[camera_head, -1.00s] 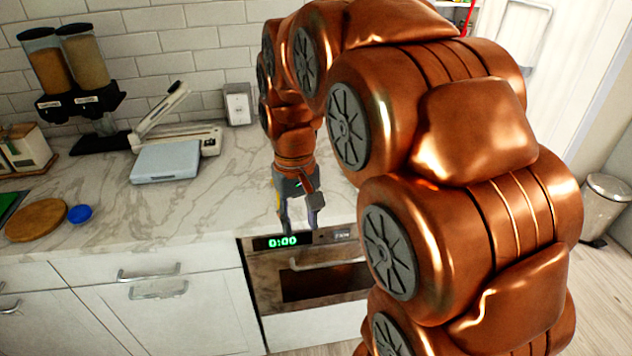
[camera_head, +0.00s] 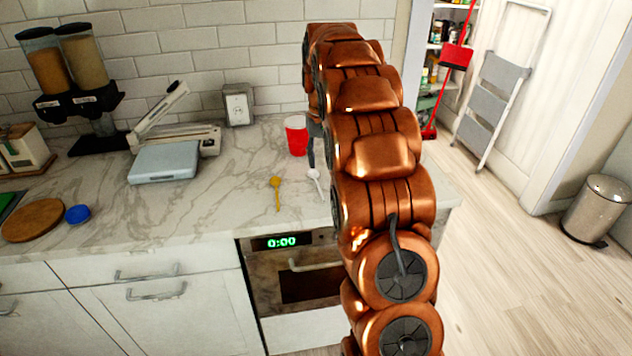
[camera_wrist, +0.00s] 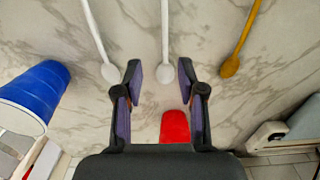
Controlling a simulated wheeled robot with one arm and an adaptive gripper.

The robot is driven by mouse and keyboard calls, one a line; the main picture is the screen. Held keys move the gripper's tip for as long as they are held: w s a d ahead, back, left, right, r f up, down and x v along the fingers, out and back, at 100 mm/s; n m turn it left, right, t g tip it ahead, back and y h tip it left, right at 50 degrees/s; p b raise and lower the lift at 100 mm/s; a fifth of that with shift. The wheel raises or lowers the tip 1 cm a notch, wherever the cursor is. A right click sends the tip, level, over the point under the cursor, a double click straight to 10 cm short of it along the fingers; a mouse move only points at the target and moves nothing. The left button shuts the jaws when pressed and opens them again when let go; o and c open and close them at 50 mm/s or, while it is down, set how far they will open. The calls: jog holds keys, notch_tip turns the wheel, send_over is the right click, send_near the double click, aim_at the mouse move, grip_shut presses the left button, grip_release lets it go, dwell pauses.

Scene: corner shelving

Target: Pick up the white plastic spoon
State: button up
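Two white spoons lie on the marble counter in the wrist view. One white spoon (camera_wrist: 165,40) has its bowl between my fingertips in the picture. The other white spoon (camera_wrist: 96,38) is left of it, outside the left finger. The head view shows one white spoon (camera_head: 316,180) beside my arm; my arm seems to cover the other. My gripper (camera_wrist: 161,70) is open and empty, pointing at the counter. Its height above the spoon is hard to tell. In the head view the gripper (camera_head: 311,150) is mostly hidden behind my arm.
A yellow spoon (camera_wrist: 240,45) lies right of the white ones in the wrist view. A red cup (camera_head: 296,136) stands near the gripper; a blue cup (camera_wrist: 38,92) is left in the wrist view.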

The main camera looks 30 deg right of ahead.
aim_at(319, 186)
jog(key=shift+f+p, duration=0.35)
jog(key=shift+f, duration=0.95)
jog(key=shift+s+a+f+p, duration=0.2)
jog(key=shift+f+p, duration=0.2)
jog(key=shift+f, duration=0.25)
jog(key=shift+a+f+p, duration=0.15)
jog(key=shift+f+p, duration=0.2)
jog(key=shift+f, duration=0.65)
jog(key=shift+a+f+p, duration=0.1)
jog(key=shift+f+p, duration=0.2)
jog(key=shift+f, duration=0.65)
grip_shut()
